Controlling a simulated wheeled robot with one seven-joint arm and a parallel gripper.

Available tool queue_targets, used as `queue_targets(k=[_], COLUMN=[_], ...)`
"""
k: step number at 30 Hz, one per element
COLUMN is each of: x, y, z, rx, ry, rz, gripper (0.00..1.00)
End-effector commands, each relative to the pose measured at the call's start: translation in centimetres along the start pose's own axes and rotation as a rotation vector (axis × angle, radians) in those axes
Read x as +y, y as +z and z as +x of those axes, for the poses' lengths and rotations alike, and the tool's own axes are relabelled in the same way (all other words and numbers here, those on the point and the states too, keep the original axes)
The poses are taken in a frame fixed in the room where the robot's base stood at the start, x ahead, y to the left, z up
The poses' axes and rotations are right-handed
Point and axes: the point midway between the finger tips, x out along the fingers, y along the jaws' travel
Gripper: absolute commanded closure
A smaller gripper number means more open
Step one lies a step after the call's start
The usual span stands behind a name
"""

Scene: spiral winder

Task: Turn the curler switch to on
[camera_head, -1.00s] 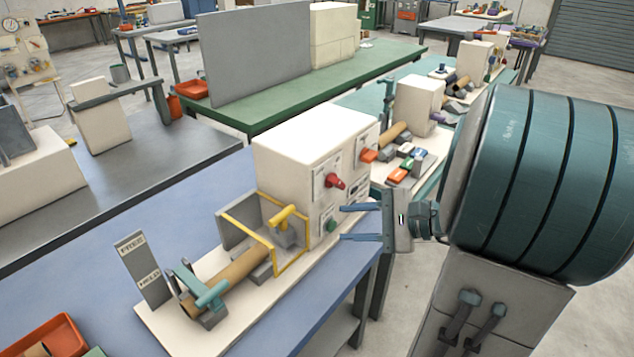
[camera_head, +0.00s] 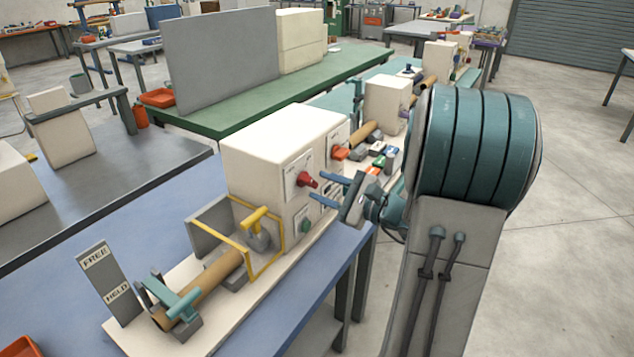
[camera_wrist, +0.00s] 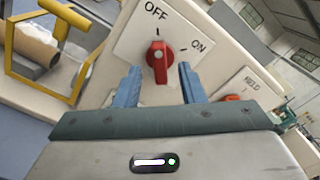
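The red switch knob (camera_head: 306,180) sits on the front panel of a white box (camera_head: 262,148). In the wrist view the knob (camera_wrist: 158,60) is upright, turned to the mark below OFF; ON is printed to its right. My gripper (camera_head: 316,185) is in front of the panel, with its blue fingers apart. In the wrist view the open fingers of my gripper (camera_wrist: 160,67) stand left and right of the knob, with gaps on both sides. Whether the fingertips reach around the knob in depth is unclear.
An orange knob (camera_head: 340,152) is farther right on the panel, and a green button (camera_head: 305,226) is below. A yellow frame (camera_head: 262,255) stands left, beside a brown tube (camera_head: 212,275). A FREE/HELD sign (camera_head: 107,280) is at the left end. Open floor lies right.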

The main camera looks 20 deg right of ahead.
Motion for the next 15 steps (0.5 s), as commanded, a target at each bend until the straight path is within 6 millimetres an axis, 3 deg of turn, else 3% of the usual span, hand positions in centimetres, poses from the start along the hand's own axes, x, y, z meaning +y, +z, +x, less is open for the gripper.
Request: queue_targets(k=[6, 15], x=[0.0, 0.0], y=[0.0, 0.0], z=[2.3, 2.6], rx=[-0.001, 0.000], ry=[0.000, 0.000], rz=[0.000, 0.000], gripper=[0.64, 0.64])
